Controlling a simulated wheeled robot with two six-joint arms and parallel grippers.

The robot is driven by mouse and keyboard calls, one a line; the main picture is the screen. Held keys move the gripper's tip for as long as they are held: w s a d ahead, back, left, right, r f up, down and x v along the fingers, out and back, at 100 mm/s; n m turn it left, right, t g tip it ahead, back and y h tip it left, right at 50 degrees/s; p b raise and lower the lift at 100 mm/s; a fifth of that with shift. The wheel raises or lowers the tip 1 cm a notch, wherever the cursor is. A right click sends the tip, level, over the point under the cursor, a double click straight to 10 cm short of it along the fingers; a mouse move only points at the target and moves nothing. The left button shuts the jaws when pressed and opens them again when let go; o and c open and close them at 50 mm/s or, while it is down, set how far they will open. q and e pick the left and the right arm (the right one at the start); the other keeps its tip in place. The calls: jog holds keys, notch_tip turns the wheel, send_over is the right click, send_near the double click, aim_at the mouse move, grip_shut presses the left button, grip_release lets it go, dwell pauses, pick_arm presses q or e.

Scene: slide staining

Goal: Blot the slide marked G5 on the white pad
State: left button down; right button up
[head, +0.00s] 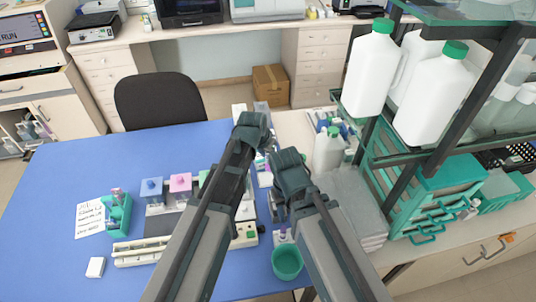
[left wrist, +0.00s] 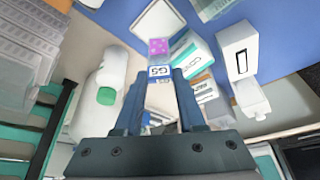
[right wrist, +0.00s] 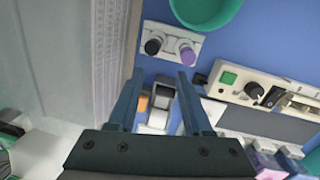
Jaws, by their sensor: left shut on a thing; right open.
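The slide marked G5 (left wrist: 159,71) shows in the left wrist view, with a blue-edged label and a purple stained end (left wrist: 158,47). My left gripper (left wrist: 159,82) is shut on its label end. The stained end points away from the fingers. A white square with a grey rim (left wrist: 157,20), perhaps the white pad, lies beyond the slide; I cannot judge the gap. In the head view my left gripper (head: 254,126) hides the slide. My right gripper (right wrist: 159,80) is open and empty above the blue mat; it also shows in the head view (head: 282,205).
A teal cup (head: 287,262) stands near my right arm. A shelf with white bottles (head: 369,68) rises at the right. The left of the blue mat (head: 60,165) is clear.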

jog(key=shift+f+b, duration=1.1)
jog(key=shift+f, duration=0.25)
jog(key=shift+f+b, duration=0.5)
dwell(2.6)
notch_tip(320, 180, up, 6)
jog(key=p, duration=0.6)
dwell(0.3)
